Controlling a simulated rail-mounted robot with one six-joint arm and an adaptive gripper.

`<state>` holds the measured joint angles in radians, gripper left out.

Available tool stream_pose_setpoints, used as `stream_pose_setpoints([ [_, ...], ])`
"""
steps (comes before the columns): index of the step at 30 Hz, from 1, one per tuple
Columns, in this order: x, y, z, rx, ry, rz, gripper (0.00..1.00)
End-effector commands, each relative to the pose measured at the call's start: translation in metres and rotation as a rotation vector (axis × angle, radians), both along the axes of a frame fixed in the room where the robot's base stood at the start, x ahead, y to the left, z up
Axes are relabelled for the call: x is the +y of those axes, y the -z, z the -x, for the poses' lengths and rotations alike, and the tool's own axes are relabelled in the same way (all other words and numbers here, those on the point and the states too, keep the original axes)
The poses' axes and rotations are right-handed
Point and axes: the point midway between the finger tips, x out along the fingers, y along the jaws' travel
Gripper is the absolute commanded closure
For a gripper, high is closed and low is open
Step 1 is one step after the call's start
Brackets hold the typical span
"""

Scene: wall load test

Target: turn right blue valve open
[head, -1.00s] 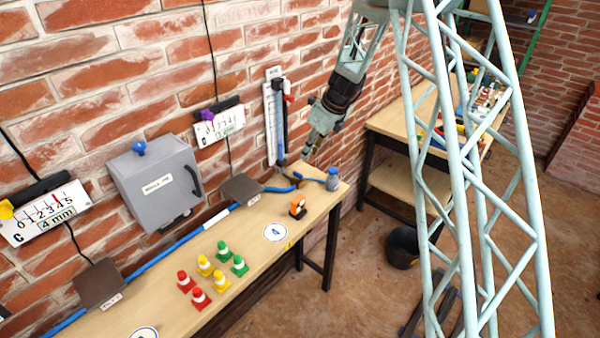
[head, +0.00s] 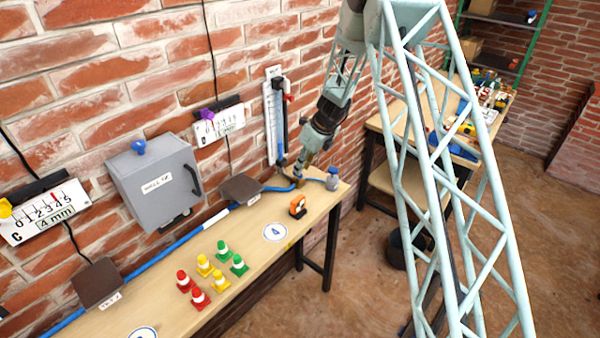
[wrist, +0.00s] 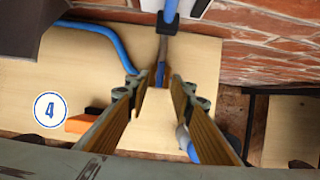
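My gripper (head: 300,171) points down at the far right end of the workbench, close to the brick wall. In the wrist view my gripper (wrist: 158,92) is open, with its two tan-padded fingers apart. A small blue part, seemingly the right blue valve's handle (wrist: 160,75), shows between and just beyond the fingertips at the foot of a thin upright pipe. I cannot tell how far the valve is turned, or whether a finger touches it. In the head view the gripper largely hides it.
A blue hose (head: 279,188) runs along the bench to this spot. A blue-topped grey canister (head: 333,180) stands just right of the gripper. An orange tape measure (head: 298,207) and several coloured cones (head: 222,249) stand nearer the front. A gauge tube (head: 281,120) hangs on the wall behind.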

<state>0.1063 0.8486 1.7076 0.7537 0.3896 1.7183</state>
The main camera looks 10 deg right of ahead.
Motion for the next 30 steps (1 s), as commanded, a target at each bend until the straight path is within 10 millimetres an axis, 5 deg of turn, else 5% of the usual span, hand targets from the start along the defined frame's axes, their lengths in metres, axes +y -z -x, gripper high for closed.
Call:
stream_pose_setpoints([
  [9, 0.006, 0.026, -0.008, 0.0, 0.001, 0.0, 0.78],
  [24, 0.008, 0.032, -0.011, 0.0, 0.001, 0.0, 0.78],
  [30, 0.008, 0.032, -0.011, 0.0, 0.001, 0.0, 0.95],
])
